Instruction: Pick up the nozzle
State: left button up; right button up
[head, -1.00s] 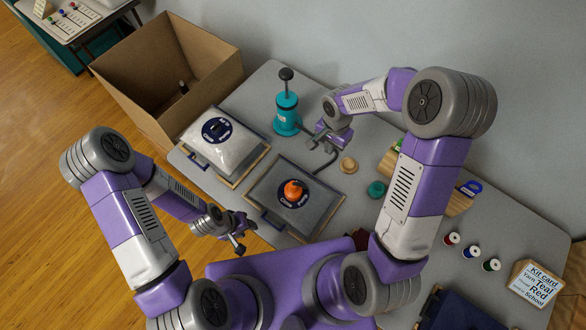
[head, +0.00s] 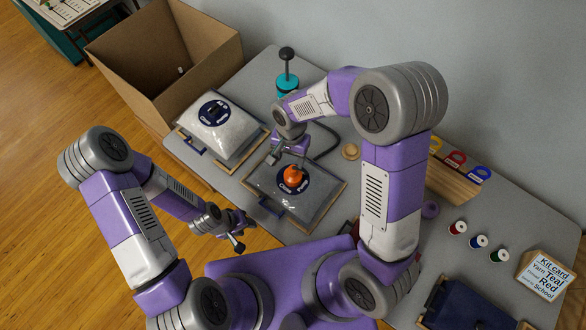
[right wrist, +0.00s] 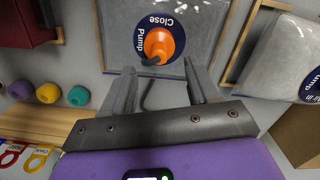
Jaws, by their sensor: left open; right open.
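The orange nozzle (head: 293,174) sits on the round blue valve patch of the right-hand clear bag (head: 325,198). It shows in the right wrist view (right wrist: 160,44) with a dark stub at its lower left and a dark hose (right wrist: 149,90) near it. My right gripper (head: 286,160) is open just behind the nozzle. In the right wrist view its fingertips (right wrist: 158,76) straddle the nozzle's line, with the nozzle just beyond them; contact cannot be told. The teal pump (head: 287,84) is partly hidden by my right arm. My left gripper (head: 238,232) is open and empty at the table's front edge.
A second stuffed bag (head: 215,125) lies to the left, beside a large open cardboard box (head: 150,98). Thread spools (head: 478,241), a wooden rack (head: 452,186) and a lettered card (head: 542,275) stand to the right.

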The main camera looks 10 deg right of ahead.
aim_at(293, 172)
jog(key=o, duration=0.5)
jog(key=f+n, duration=0.2)
jog(key=n, duration=0.3)
jog(key=shift+s+a+f+p, duration=0.1)
jog(key=shift+a+f+p, duration=0.2)
jog(key=shift+f, duration=0.1)
jog(key=shift+o, duration=0.2)
jog(key=n, duration=0.2)
jog(key=f+n, duration=0.1)
jog(key=shift+w+d+f, duration=0.1)
jog(key=shift+w+d, duration=0.1)
jog(key=shift+w, duration=0.05)
jog(key=n, duration=0.2)
jog(key=shift+w+d+f+n, duration=0.3)
jog(key=shift+w+f, duration=0.05)
jog(key=shift+f, duration=0.05)
jog(key=shift+d+f, duration=0.1)
jog(key=shift+f, duration=0.45)
jog(key=shift+s+d+f+b, duration=0.1)
jog(key=shift+f+b, duration=0.05)
jog(key=shift+f, duration=1.5)
jog(key=shift+s+d+f+b, duration=0.1)
jog(key=shift+f+b, duration=0.05)
jog(key=shift+f, duration=1.45)
